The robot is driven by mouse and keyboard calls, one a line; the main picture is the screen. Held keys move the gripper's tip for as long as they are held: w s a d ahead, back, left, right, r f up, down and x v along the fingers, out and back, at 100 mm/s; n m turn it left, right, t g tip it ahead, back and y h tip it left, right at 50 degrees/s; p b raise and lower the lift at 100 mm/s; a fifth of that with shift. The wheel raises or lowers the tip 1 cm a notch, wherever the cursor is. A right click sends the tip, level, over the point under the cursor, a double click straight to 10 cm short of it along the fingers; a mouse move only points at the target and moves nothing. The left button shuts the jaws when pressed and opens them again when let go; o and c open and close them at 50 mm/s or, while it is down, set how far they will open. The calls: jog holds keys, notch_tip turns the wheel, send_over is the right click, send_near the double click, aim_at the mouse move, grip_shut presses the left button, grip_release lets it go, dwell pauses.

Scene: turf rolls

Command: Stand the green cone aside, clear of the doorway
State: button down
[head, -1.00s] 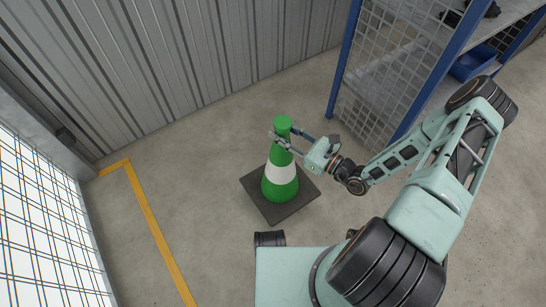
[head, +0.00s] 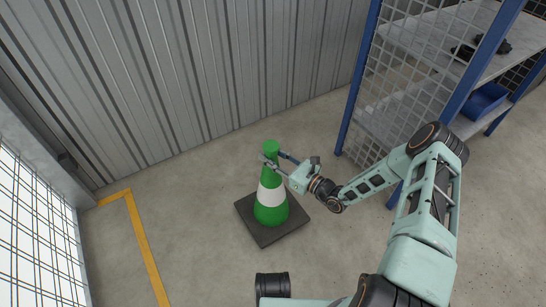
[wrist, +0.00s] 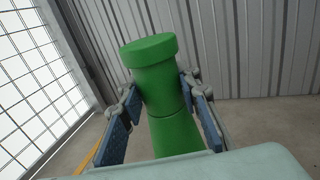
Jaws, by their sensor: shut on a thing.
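The green cone (head: 271,210) has a white band and a dark square base. It stands upright on the concrete floor, in the middle of the head view. My gripper (head: 274,158) reaches it from the right and is shut on its neck, just below the rounded top. In the wrist view the cone's green top (wrist: 150,50) rises between the two blue finger pads of my gripper (wrist: 166,108). The cone's band and base are hidden in the wrist view. Whether the base touches the floor or is slightly lifted, I cannot tell.
A yellow floor line (head: 145,240) runs at the left, beside a bright grid-patterned doorway or window (head: 38,220). A corrugated metal wall (head: 200,80) stands behind. A blue-framed mesh shelf (head: 420,70) with a blue bin (head: 485,102) stands at the right. Bare floor lies around the cone.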

jog(key=shift+w+a+f, duration=0.15)
jog(key=shift+w+a, duration=0.05)
jog(key=shift+w, duration=0.1)
jog(key=shift+w+f+b, duration=0.1)
jog(key=shift+f+b, duration=0.75)
jog(key=shift+f, duration=0.7)
jog(key=c, duration=1.9)
grip_release()
jog(key=shift+f, duration=0.3)
jog(key=o, duration=0.5)
jog(key=shift+c, duration=0.2)
